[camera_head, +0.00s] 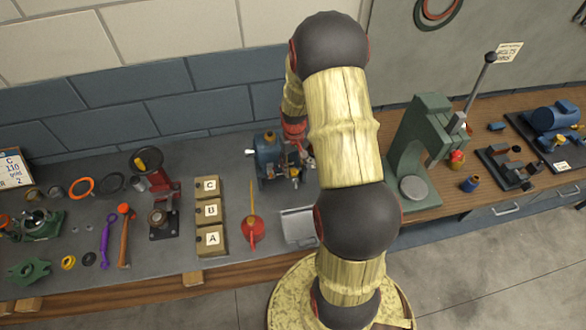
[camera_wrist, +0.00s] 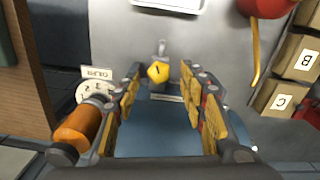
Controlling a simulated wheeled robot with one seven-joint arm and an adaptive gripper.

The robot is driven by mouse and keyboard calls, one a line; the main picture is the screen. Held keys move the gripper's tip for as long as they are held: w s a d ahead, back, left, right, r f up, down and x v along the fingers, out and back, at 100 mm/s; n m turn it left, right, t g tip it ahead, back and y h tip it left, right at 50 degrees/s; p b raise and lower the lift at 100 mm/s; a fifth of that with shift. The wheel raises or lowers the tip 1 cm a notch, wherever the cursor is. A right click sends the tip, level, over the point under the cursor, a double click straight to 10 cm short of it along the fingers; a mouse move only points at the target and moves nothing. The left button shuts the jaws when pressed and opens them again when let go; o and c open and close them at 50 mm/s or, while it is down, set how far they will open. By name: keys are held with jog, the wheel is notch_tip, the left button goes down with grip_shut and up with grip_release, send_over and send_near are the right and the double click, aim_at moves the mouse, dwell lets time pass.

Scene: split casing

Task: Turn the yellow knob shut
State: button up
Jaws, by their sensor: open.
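The yellow knob (camera_wrist: 158,72) shows in the wrist view, with a dark mark on its face. It sits on a small grey fitting at the edge of the blue casing (camera_wrist: 160,135). The casing also stands on the bench in the head view (camera_head: 268,158), partly hidden by my arm. My gripper (camera_wrist: 161,78) is open, with one finger on each side of the knob in the picture. Clear gaps show between knob and fingers. I cannot tell whether the fingertips reach the knob's depth. In the head view, the knob is too small to make out surely.
An orange cylinder (camera_wrist: 78,130) and a round white dial (camera_wrist: 92,92) lie close left of my fingers in the wrist view. A red oil can (camera_head: 252,231), lettered boxes (camera_head: 211,212) and a pale tray (camera_head: 298,226) are nearby. A green press (camera_head: 415,150) stands to the right.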

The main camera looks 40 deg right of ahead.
jog(key=shift+f, duration=1.05)
jog(key=shift+c, duration=1.1)
jog(key=c, duration=0.8)
grip_shut()
